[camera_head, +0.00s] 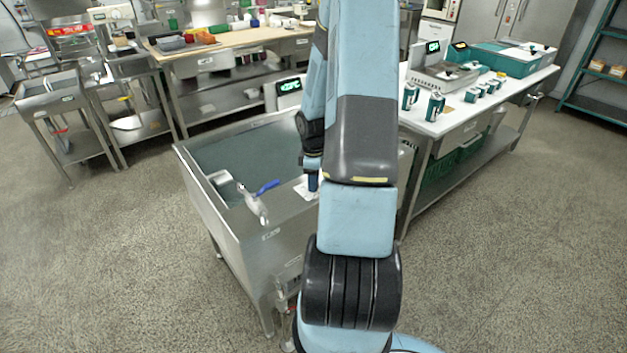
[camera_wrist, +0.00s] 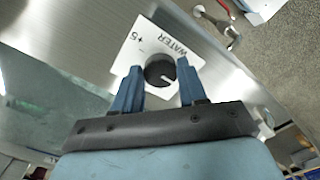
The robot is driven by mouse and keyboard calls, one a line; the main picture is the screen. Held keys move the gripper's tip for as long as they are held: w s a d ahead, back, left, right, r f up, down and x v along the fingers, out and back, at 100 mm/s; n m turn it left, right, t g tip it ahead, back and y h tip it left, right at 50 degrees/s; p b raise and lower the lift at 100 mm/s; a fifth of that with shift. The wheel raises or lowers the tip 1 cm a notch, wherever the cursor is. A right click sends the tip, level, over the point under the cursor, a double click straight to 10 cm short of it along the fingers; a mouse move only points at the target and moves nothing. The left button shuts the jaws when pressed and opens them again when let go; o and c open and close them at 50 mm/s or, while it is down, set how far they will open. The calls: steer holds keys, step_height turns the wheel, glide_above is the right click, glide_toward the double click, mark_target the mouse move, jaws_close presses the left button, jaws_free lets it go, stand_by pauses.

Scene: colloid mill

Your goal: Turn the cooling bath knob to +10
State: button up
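The cooling bath (camera_head: 240,228) is a steel tank in the middle of the head view, with a display (camera_head: 289,86) at its back whose green reading is too small to read surely. The wrist view shows a round black knob (camera_wrist: 159,71) with a pale pointer line, on a white plate (camera_wrist: 131,55) marked "+5" and "WATER". My gripper (camera_wrist: 159,76) is open, with one blue finger on each side of the knob. Contact between fingers and knob cannot be told. In the head view my arm hides the knob and most of the gripper.
A white table (camera_head: 462,117) with cans and devices is to the right. Benches (camera_head: 228,42) stand behind. The floor on the left is clear.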

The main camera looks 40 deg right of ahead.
steer(key=c, duration=0.6)
steer(key=shift+m, duration=0.3)
steer(key=m, duration=0.5)
steer(key=shift+m, duration=0.3)
steer(key=m, duration=0.5)
steer(key=shift+w, duration=0.1)
steer(key=m, duration=0.6)
steer(key=shift+m, duration=0.3)
steer(key=m, duration=0.6)
